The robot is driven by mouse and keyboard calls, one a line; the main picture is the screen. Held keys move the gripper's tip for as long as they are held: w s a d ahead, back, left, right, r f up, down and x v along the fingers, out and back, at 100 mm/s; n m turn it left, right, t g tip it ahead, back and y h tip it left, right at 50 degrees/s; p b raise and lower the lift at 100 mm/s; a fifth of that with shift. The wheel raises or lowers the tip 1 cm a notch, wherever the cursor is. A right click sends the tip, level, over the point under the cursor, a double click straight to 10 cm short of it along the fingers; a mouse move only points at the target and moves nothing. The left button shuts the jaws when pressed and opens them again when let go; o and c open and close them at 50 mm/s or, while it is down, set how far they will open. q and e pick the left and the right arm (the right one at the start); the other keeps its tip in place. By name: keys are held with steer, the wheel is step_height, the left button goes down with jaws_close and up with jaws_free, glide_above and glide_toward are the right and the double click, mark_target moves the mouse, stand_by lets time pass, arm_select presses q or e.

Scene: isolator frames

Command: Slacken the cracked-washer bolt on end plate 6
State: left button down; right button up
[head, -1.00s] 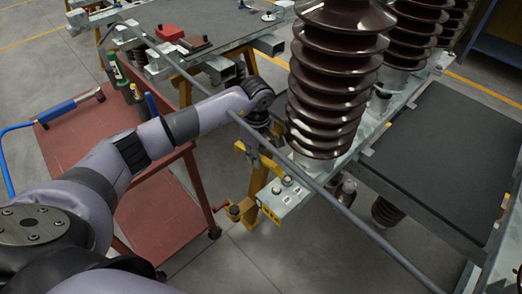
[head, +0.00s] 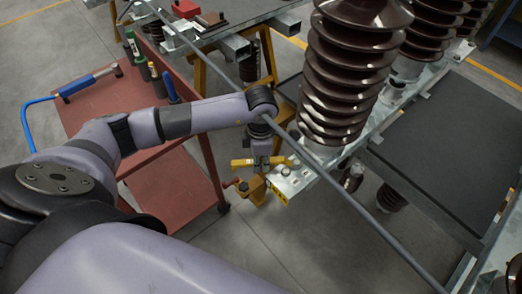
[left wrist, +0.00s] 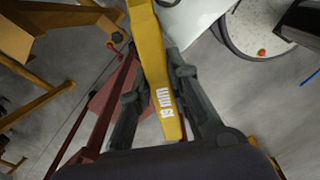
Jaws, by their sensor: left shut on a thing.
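My left gripper (head: 262,160) points down beside the near end of a grey metal end plate (head: 297,181) with a yellow label (head: 279,195). It is shut on a yellow wrench (head: 241,162), which lies crosswise with its right end close to the bolts (head: 286,172) on the plate. I cannot tell whether it touches a bolt, and neither the label number nor any washer crack is readable. In the left wrist view the wrench (left wrist: 158,50) sits between both fingers (left wrist: 160,95), marked in mm. My right gripper is out of view.
A brown ribbed insulator (head: 340,75) stands on the frame just behind the plate. A long grey bar (head: 350,200) crosses close to my gripper. A red cart (head: 95,107) with bottles and a blue-handled tool stands left. A yellow clamp (head: 253,188) sits below the plate's end.

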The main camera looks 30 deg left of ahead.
arm_select(q)
steer(key=shift+s+d+n, duration=0.25)
steer(key=shift+n, duration=0.05)
steer(key=shift+r+p, duration=0.7)
steer(key=shift+r, duration=0.5)
